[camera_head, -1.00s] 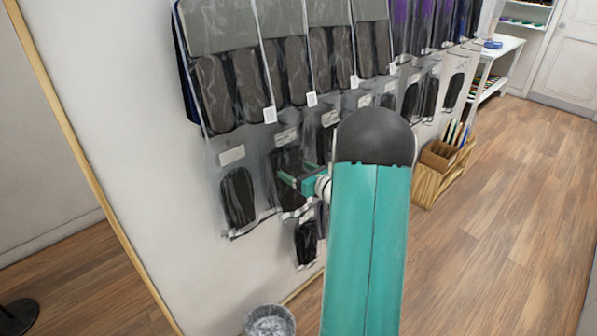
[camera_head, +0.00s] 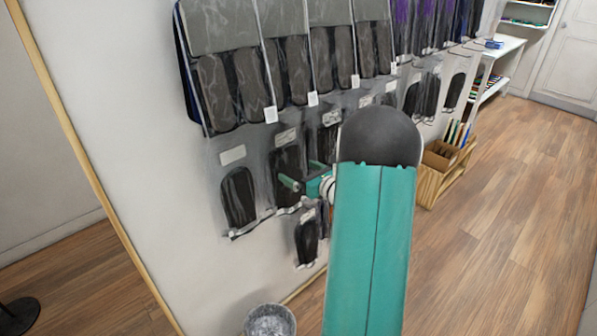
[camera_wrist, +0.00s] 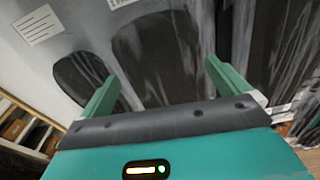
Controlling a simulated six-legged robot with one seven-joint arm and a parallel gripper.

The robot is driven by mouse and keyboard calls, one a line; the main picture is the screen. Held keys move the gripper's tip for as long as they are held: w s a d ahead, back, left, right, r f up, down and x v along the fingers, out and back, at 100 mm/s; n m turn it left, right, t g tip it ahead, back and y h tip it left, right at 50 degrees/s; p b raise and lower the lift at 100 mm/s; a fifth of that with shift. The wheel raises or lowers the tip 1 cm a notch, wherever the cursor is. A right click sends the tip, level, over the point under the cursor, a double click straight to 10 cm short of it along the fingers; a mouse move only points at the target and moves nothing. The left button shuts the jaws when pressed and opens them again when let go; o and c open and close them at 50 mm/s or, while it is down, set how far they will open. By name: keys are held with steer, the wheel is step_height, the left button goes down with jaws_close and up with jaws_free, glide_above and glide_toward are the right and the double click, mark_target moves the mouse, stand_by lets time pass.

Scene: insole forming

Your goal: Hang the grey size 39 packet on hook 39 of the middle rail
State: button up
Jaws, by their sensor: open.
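Clear packets with dark grey insoles hang in the middle row on the wall. The size numbers on their labels are too small to read, so I cannot tell which is size 39. One packet (camera_head: 287,160) hangs directly behind my gripper (camera_head: 303,176), in the second place from the left. In the wrist view my gripper (camera_wrist: 160,78) has its two green fingers spread wide, with a dark insole in a clear packet (camera_wrist: 155,50) showing beyond and between them. Nothing is visibly held. The hook behind this packet is hidden.
A neighbouring packet (camera_head: 239,195) hangs to the left. Larger grey-topped packets (camera_head: 232,80) hang above, and a small packet (camera_head: 306,238) hangs below. A metal bin (camera_head: 270,320) and a wooden box (camera_head: 445,170) stand on the floor. Open floor lies right.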

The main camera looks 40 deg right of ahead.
steer(key=s+r, duration=0.1)
steer(key=s, duration=1.1)
steer(key=shift+s+r, duration=0.15)
steer(key=shift+s, duration=0.05)
steer(key=a+r+n+g+y, duration=0.25)
steer(key=a+n, duration=0.35)
steer(key=a, duration=0.3)
steer(key=a+r+n+g+y, duration=0.25)
steer(key=a+n, duration=0.35)
steer(key=a, duration=0.4)
steer(key=a+r+n+g+y, duration=0.25)
steer(key=a+n+g, duration=0.2)
steer(key=a, duration=0.45)
steer(key=s+a+r+n+g+h, duration=0.1)
steer(key=s+a+n+h, duration=0.3)
steer(key=n, duration=0.6)
steer(key=s+a+r+n+h, duration=0.3)
steer(key=s+n, duration=0.4)
steer(key=n, duration=0.3)
steer(key=shift+s+a+g+h, duration=0.25)
steer(key=shift+a+g+h, duration=0.1)
steer(key=shift+a, duration=0.5)
